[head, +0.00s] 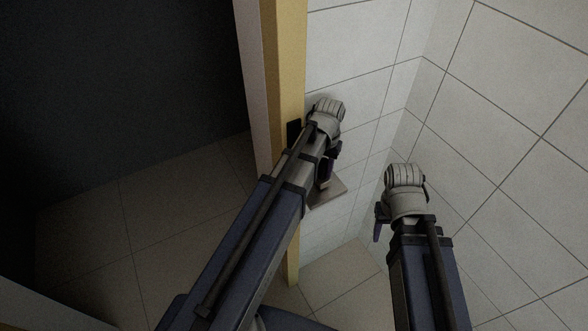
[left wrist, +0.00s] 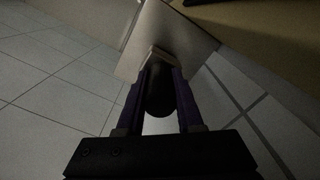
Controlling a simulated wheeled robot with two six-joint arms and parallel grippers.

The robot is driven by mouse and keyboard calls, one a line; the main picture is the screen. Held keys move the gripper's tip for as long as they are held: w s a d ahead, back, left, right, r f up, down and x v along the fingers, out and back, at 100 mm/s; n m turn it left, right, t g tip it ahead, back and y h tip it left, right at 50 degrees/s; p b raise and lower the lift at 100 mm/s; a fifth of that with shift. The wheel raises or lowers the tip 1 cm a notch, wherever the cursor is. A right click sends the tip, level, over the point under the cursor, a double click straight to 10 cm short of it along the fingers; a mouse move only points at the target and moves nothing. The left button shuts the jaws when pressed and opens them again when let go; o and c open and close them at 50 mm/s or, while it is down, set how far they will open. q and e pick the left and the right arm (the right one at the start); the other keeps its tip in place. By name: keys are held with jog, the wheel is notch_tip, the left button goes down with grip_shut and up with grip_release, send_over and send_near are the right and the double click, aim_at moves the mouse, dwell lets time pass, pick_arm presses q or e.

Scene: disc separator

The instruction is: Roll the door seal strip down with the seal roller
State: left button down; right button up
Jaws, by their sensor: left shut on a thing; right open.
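My left gripper (head: 327,172) is beside the yellow door post, over a small brownish plate (head: 328,194). In the left wrist view its purple fingers (left wrist: 157,72) are shut on a dark rounded thing (left wrist: 160,92), which looks like the seal roller's handle. I cannot make out the door seal strip for certain.
The yellow door post (head: 284,70) runs down the middle, with a small black piece (head: 293,132) on it near my left wrist. White tiled walls (head: 500,90) close in the right side. A dark opening (head: 110,90) and tiled floor (head: 90,235) lie left.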

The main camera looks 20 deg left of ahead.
aim_at(324, 161)
pick_arm(q)
jog(key=shift+r, duration=0.1)
notch_tip(324, 161, up, 6)
jog(key=p, duration=0.6)
dwell(0.4)
dwell(0.4)
